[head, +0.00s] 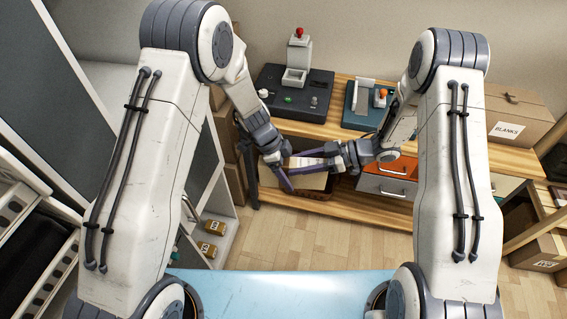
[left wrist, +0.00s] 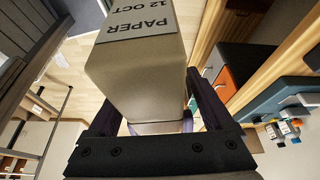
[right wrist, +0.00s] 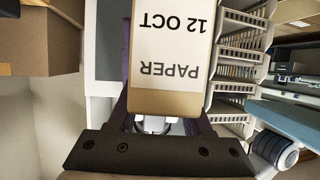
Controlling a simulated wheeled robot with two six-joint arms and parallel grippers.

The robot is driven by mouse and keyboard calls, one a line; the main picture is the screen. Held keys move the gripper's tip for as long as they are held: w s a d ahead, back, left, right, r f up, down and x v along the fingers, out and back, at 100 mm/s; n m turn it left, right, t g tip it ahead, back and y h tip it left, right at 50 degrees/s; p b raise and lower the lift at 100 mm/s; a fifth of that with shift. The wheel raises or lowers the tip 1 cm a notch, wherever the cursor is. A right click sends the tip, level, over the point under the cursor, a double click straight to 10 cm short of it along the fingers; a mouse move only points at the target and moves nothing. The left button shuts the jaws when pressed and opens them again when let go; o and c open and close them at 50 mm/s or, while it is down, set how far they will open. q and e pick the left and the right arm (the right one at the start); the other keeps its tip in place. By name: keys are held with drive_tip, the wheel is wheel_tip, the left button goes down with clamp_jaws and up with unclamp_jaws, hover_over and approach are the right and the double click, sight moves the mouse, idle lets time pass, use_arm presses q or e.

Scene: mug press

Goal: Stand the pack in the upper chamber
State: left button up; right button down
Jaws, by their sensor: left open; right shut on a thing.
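The pack is a tan box with a label reading PAPER 12 OCT, held up between my two grippers in front of the bench (head: 310,181). It also fills the upper middle of the left wrist view (left wrist: 140,72) and the right wrist view (right wrist: 168,60). My right gripper (head: 335,160) is shut on the pack from the right. My left gripper (head: 284,170) is open, with its fingers to either side of the pack's left end; whether they touch it is unclear. A pale cabinet (head: 226,215) stands open at lower left; its upper chamber is mostly hidden by my left arm.
Small labelled packs (head: 207,249) sit low in the cabinet. A wooden bench (head: 335,126) behind carries a dark press (head: 292,95) and a teal device (head: 366,104). Drawers (head: 386,187) are below, a BLANKS carton (head: 515,120) at right. Floor (head: 300,245) ahead is clear.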

use_arm(q)
drive_tip(key=shift+d+f, duration=0.2)
drive_tip(key=shift+f, duration=0.2)
drive_tip(key=shift+c, duration=0.3)
clamp_jaws()
use_arm(e)
drive_tip(key=shift+c, duration=1.2)
unclamp_jaws()
